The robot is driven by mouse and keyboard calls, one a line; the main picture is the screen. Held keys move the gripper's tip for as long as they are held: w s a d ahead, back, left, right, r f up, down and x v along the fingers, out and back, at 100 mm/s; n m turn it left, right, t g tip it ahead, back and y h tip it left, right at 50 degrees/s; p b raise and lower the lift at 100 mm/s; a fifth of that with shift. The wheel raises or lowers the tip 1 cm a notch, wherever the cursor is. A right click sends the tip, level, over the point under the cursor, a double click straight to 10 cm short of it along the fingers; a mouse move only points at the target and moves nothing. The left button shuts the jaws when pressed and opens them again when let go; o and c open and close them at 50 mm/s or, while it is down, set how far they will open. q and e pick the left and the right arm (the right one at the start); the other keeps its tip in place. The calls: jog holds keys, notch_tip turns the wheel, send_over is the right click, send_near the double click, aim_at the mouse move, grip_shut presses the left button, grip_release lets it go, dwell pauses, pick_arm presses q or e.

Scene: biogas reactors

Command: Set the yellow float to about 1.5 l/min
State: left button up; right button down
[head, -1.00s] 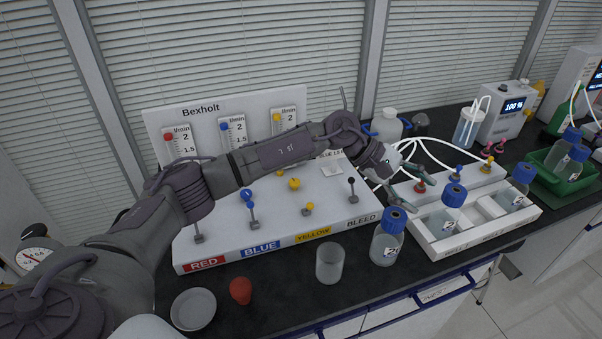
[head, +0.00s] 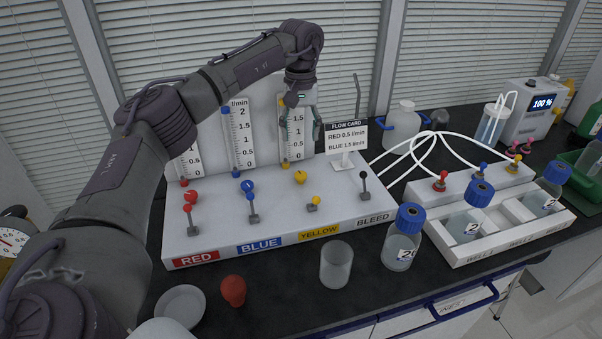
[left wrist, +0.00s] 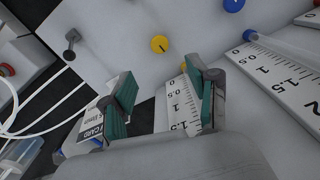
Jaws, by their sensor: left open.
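The white flow panel (head: 340,210) has red, blue and yellow scales. The yellow scale (head: 297,148) is partly covered by my left gripper (head: 300,132), which is open and empty in front of it, fingers pointing down. Yellow pieces show at its tube's top (head: 283,102) and foot (head: 285,164); I cannot tell the float's reading. Below are the yellow knob (head: 300,178) and the small tilted yellow lever (head: 313,203) above the YELLOW label. In the left wrist view the yellow knob (left wrist: 159,44) lies beyond the open fingers (left wrist: 160,75). My right gripper is not in view.
The flow card (head: 346,137) stands close right of the gripper, reading red 0.5 and blue 1.5 l/min. The blue lever (head: 252,206) and black bleed lever (head: 364,182) flank the yellow one. A clear beaker (head: 336,265) and blue-capped bottle (head: 403,240) stand in front.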

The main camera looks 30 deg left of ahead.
aim_at(301, 173)
pick_arm(q)
notch_tip(301, 173, down, 12)
jog(key=shift+r+p, duration=0.1)
jog(key=shift+p, duration=0.6)
grip_shut()
